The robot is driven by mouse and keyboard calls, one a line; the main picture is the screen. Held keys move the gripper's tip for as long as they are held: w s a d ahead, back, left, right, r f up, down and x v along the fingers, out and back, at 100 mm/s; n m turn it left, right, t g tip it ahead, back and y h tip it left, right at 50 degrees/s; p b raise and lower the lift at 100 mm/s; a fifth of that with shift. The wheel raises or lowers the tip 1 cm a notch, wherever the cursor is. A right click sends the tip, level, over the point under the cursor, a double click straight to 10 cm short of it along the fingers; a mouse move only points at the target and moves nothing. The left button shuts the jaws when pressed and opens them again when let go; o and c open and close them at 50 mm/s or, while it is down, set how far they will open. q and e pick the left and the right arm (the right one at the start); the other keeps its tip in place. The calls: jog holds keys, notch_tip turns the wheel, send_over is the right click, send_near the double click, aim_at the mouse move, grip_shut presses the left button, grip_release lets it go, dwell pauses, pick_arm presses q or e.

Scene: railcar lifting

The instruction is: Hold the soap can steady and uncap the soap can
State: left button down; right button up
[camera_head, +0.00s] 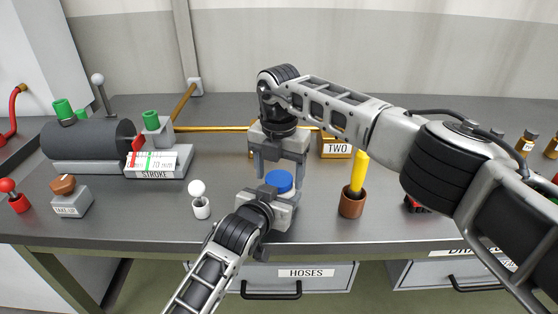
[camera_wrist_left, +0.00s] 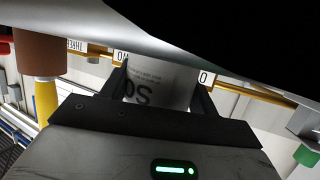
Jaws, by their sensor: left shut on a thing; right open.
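The soap can has a blue cap (camera_head: 279,181). Its white body with dark lettering shows in the left wrist view (camera_wrist_left: 155,82), and my left gripper hides most of it in the head view. My left gripper (camera_head: 278,200) is shut on the can's body; its two fingers press the can's sides in the left wrist view (camera_wrist_left: 163,93). The can stands upright at the front middle of the bench. My right gripper (camera_head: 280,170) points down from above, open, its fingers on either side of the space just over the cap. I cannot tell whether they touch the cap.
A brown cup (camera_head: 351,203) with a yellow stick stands right of the can. A white-knobbed post (camera_head: 200,199) stands to the left. A STROKE gauge (camera_head: 157,162) and a dark cylinder (camera_head: 88,139) are farther left. A box marked TWO (camera_head: 336,149) sits behind.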

jog(key=c, duration=1)
jog(key=n, duration=0.5)
jog(key=shift+n, duration=0.4)
jog(key=shift+c, duration=0.2)
jog(key=n, duration=0.4)
jog(key=o, duration=1.1)
